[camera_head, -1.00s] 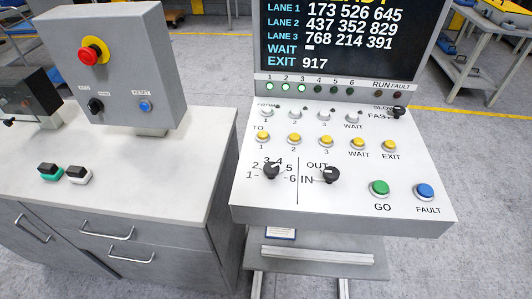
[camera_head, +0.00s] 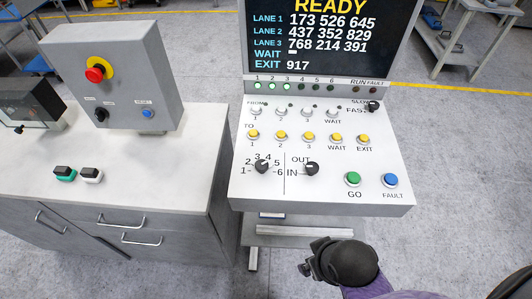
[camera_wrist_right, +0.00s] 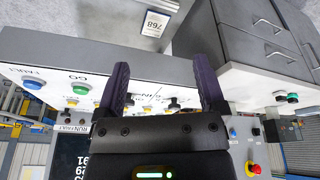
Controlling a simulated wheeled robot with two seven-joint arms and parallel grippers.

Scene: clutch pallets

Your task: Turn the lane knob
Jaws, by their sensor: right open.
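The lane knob (camera_head: 262,166) is a small black dial ringed by the numbers 1 to 6, at the left of the white sloped panel (camera_head: 225,190) in the head view. Its exact setting is too small to read. My right gripper is a black rounded shape (camera_head: 343,262) at the bottom of the head view, in front of and below the panel, apart from the knob. In the wrist view its two fingers (camera_wrist_right: 162,72) are spread, with nothing between them. Small dark knobs show beyond them; which is the lane knob is hard to tell. My left gripper is not in view.
The IN/OUT knob (camera_head: 311,168) sits right of the lane knob. Yellow buttons (camera_head: 281,136) line up behind. A green GO button (camera_head: 353,179) and blue FAULT button (camera_head: 391,180) are at right. The screen (camera_head: 330,40) reads READY. A grey cabinet (camera_head: 200,160) stands left.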

